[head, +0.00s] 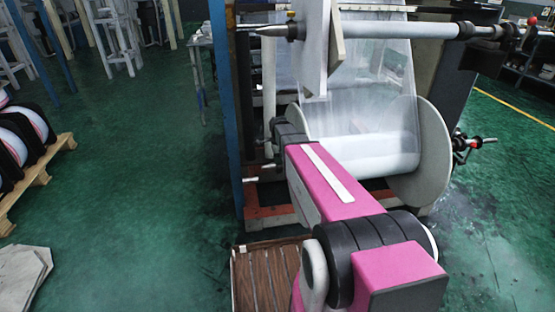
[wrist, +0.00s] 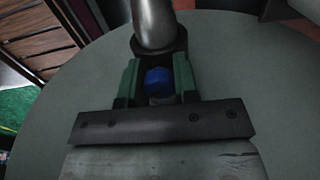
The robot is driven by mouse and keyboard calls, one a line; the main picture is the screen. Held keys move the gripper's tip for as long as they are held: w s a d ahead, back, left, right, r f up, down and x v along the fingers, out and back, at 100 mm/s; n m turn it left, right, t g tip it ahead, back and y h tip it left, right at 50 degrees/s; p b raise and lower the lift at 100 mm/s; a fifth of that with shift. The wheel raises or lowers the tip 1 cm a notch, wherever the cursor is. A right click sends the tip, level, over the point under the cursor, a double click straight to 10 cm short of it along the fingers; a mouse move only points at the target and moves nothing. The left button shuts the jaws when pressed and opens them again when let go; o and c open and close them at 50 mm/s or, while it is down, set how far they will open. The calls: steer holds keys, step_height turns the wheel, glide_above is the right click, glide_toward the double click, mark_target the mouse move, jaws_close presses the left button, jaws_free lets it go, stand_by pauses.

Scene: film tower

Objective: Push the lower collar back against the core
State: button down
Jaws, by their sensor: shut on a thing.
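In the wrist view my gripper (wrist: 159,72) has its two green fingers on either side of a blue knob (wrist: 158,80). A dark ring-shaped collar (wrist: 160,49) sits around a metal shaft (wrist: 153,18) at the fingertips, and the jaws are shut on the collar. Behind it is a broad grey disc (wrist: 235,62); I cannot tell whether the collar touches it. In the head view the lower film roll (head: 365,160) lies between round end discs, the right one (head: 436,150) in plain view. My magenta arm hides the collar there.
A blue upright post (head: 225,100) stands left of my arm. An upper roller (head: 400,29) crosses above with film hanging down. A slatted wooden platform (head: 258,275) is on the floor below. A pallet (head: 35,180) with rolls stands far left; the green floor between is clear.

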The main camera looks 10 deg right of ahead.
steer(key=d, duration=0.3)
steer(key=shift+d+f, duration=0.1)
steer(key=shift+d, duration=0.2)
steer(key=c, duration=0.8)
jaws_free()
steer(key=shift+d, duration=0.15)
step_height(320, 180, up, 10)
steer(key=r, duration=0.1)
steer(key=s+a+f+n, duration=0.1)
steer(key=s+f+n, duration=0.2)
steer(key=s+n, duration=0.3)
steer(key=s+a+f+n, duration=0.2)
steer(key=s+f+n, duration=0.1)
steer(key=s+n, duration=0.3)
steer(key=s+a+f+n, duration=0.1)
steer(key=s+f+n, duration=0.2)
steer(key=s+n, duration=0.3)
steer(key=shift+s+a+f, duration=0.1)
steer(key=shift+s, duration=0.75)
steer(key=shift+s+a+f, duration=0.1)
steer(key=shift+s, duration=0.7)
